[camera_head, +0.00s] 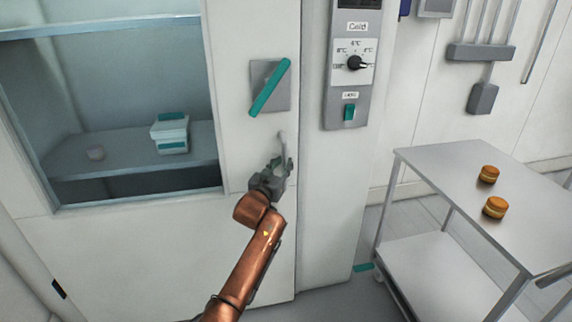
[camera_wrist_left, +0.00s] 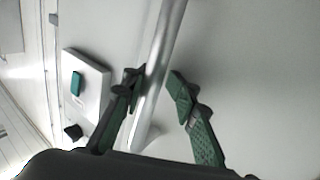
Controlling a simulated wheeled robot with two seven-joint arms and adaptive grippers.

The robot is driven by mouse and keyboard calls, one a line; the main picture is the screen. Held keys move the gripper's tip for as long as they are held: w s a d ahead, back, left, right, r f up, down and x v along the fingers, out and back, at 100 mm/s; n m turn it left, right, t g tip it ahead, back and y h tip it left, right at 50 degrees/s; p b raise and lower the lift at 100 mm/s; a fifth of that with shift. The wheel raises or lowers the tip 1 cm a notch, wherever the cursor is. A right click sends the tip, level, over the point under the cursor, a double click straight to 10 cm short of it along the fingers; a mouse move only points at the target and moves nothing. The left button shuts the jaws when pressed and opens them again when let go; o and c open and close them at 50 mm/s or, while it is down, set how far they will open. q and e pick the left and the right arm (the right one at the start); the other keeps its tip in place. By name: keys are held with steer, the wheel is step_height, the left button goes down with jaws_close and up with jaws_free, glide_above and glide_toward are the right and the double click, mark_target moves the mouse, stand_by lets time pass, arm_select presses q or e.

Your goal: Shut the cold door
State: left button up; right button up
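The cold door (camera_head: 245,225) is a white panel with a framed window at the left of the head view. I cannot tell whether a narrow gap is left along its right edge. It carries a slanted teal lever (camera_head: 270,87) on a grey plate and, below that, an upright metal bar handle (camera_head: 282,148). My left gripper (camera_head: 281,165) is at the handle's lower part. In the left wrist view its green fingers (camera_wrist_left: 158,100) stand apart on either side of the bar (camera_wrist_left: 160,70); the left finger looks very close to it, and contact is unclear. My right gripper is not in view.
A grey panel labelled Cold (camera_head: 352,70), with a knob and teal switch, is on the post right of the door. A metal trolley (camera_head: 425,165) with two round filled cookies (camera_head: 495,207) stands at the right. Behind the window, a shelf (camera_head: 115,160) holds a white-and-teal box.

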arm_select(q)
steer(key=o, duration=0.3)
steer(key=shift+a+f, duration=0.2)
steer(key=shift+f, duration=0.1)
steer(key=shift+o, duration=0.2)
steer(key=shift+d+r, duration=0.1)
steer(key=shift+d, duration=0.05)
steer(key=shift+d+r, duration=0.15)
steer(key=shift+d, duration=0.1)
steer(key=v, duration=1.2)
steer(key=shift+a, duration=0.25)
